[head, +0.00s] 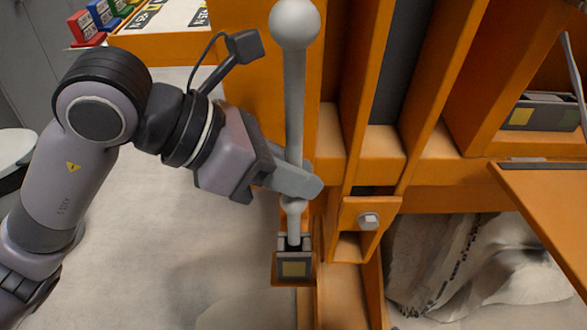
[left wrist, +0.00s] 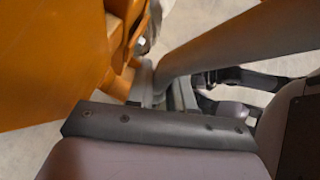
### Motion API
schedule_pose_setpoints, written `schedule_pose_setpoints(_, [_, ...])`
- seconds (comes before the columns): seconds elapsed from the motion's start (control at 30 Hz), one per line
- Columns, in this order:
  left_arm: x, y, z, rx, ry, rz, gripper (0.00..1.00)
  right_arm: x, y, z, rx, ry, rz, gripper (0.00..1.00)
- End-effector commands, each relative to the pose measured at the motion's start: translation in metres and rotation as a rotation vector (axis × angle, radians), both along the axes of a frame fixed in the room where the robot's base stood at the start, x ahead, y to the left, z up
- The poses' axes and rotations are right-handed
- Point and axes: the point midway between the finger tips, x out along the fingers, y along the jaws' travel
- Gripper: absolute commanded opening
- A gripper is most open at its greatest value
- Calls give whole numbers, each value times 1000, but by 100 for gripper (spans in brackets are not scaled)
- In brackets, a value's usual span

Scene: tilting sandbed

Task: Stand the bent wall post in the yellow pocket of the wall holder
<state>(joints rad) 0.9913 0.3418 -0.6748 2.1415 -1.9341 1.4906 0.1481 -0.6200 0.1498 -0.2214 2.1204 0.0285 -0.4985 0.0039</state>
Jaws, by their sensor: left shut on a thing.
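The post (head: 294,100) is a grey rod with a pale ball at its top, standing nearly upright in the head view. My left gripper (head: 300,183) is shut on its lower part. A collar shows on the post just under the fingers. Its lower end meets a small dark holder (head: 294,269) with a yellow face on an orange bracket. I cannot tell how deep it sits there. In the left wrist view the post (left wrist: 240,38) runs up to the right as a thick grey bar. My right gripper is not in view.
Orange frame uprights (head: 350,100) stand just right of the post. A bracket with a bolt (head: 369,220) is close to the holder. Another dark box with a yellow patch (head: 540,112) sits in a recess at right. Pale floor (head: 225,260) is open at left.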

Motion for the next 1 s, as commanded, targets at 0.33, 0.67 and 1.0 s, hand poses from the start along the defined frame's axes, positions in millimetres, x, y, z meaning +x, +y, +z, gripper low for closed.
schedule_pose_setpoints(0.33, [0,0,-10,-1,0,0,0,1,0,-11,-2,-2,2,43])
schedule_pose_setpoints(0.67, [0,0,-20,-2,-1,1,0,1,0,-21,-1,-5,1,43])
schedule_pose_setpoints(1.0, [0,0,-31,-1,0,0,0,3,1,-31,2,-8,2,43])
